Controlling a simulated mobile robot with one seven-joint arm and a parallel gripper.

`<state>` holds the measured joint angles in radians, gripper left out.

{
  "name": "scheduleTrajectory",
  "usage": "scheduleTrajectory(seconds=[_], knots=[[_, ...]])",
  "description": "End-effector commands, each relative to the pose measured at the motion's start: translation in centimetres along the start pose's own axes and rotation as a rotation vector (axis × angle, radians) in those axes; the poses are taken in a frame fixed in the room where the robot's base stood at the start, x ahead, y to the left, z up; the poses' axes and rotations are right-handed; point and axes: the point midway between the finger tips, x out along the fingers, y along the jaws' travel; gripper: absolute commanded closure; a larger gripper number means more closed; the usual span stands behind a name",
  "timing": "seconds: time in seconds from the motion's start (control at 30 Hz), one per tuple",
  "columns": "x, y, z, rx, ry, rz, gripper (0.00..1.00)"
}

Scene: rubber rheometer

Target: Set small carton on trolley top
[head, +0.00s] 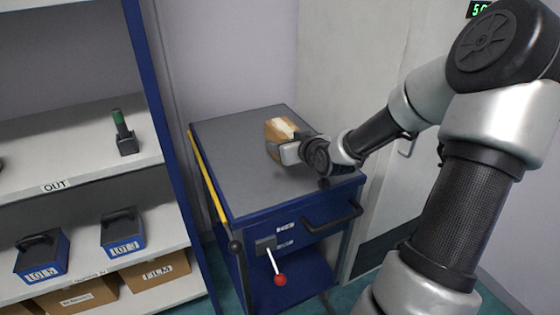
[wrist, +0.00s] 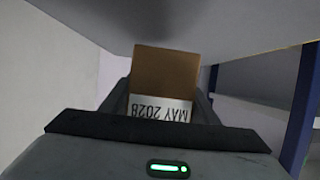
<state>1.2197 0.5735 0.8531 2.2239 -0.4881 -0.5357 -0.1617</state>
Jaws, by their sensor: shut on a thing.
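The small carton (head: 281,131) is brown with a pale top strip. In the head view it is in my gripper (head: 284,147), over the grey trolley top (head: 235,150). In the wrist view my gripper (wrist: 162,110) has a dark finger on each side of the carton (wrist: 165,75), which carries a white label reading "MAY 2028". The carton appears close to the trolley top; I cannot tell whether it touches.
A red-knobbed lever (head: 280,280) and a black handle (head: 332,220) are on the trolley's front. The trolley top around the carton is clear.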

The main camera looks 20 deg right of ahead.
Motion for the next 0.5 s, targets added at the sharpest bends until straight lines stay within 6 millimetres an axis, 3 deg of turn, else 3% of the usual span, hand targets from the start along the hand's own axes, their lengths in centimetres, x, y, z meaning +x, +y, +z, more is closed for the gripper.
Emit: scheduleTrajectory(seconds=[0.4, 0.5], knots=[[1.9, 0.0, 4.3, 0.001, 0.002, 0.000, 0.80], [2.0, 0.0, 4.6, -0.002, 0.004, 0.000, 0.80]])
